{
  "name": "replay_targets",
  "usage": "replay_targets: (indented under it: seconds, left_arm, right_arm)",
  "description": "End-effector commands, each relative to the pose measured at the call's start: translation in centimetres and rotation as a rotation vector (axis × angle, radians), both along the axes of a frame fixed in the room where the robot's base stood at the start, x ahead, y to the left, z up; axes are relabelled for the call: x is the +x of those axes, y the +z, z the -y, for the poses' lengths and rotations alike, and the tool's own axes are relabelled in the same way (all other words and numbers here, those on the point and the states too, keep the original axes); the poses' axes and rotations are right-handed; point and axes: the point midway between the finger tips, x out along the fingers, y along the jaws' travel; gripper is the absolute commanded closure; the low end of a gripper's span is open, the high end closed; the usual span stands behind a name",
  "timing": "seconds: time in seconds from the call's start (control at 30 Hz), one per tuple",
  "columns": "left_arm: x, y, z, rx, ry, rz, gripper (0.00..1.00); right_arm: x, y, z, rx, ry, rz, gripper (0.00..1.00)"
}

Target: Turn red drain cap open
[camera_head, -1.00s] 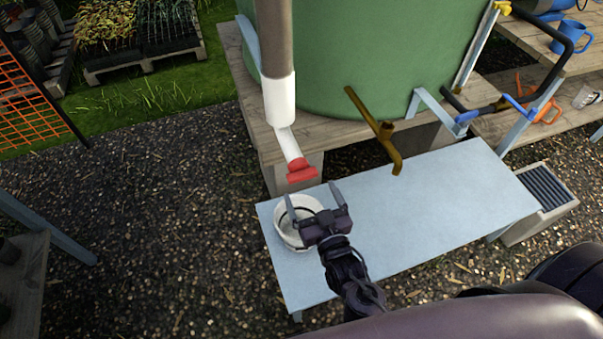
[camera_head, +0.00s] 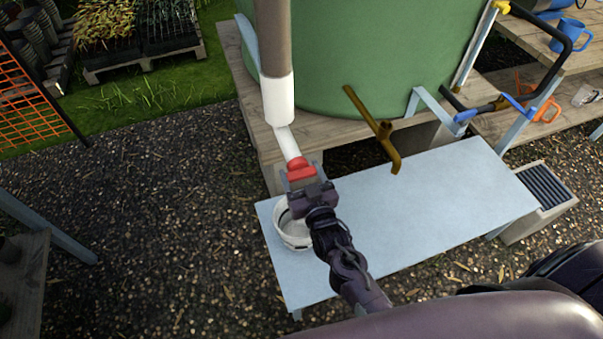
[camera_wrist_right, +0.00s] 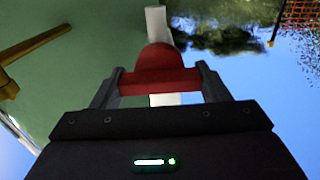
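The red drain cap (camera_head: 300,170) sits on the lower end of the white angled pipe (camera_head: 287,143), below the downpipe. My right gripper (camera_head: 301,177) is at the cap, with one finger on each side of it. In the right wrist view the red cap (camera_wrist_right: 160,82) lies between the two grey fingers (camera_wrist_right: 160,88). My left gripper is not in view.
The grey-blue table (camera_head: 420,200) is mostly bare right of the bucket. A brass tap (camera_head: 384,132) sticks out from the green tank (camera_head: 370,50) to the right of the pipe. A wooden stand (camera_head: 257,130) carries the tank. Gravel lies open on the left.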

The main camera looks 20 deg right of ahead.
Motion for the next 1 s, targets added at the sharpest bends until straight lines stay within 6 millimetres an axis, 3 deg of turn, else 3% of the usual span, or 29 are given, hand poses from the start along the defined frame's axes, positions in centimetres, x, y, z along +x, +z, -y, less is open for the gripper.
replay_targets:
  seconds: [0.13,0.57,1.0]
  left_arm:
    - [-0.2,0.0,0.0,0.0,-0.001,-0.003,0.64]
    - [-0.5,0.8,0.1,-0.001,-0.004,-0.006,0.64]
    - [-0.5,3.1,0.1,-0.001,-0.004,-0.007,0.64]
  right_arm:
    - [0.0,0.0,0.0,0.0,0.0,0.0,0.54]
    - [0.0,0.2,0.0,-0.101,0.001,0.003,0.54]
    - [0.0,0.2,-0.1,-0.483,0.002,0.017,0.54]
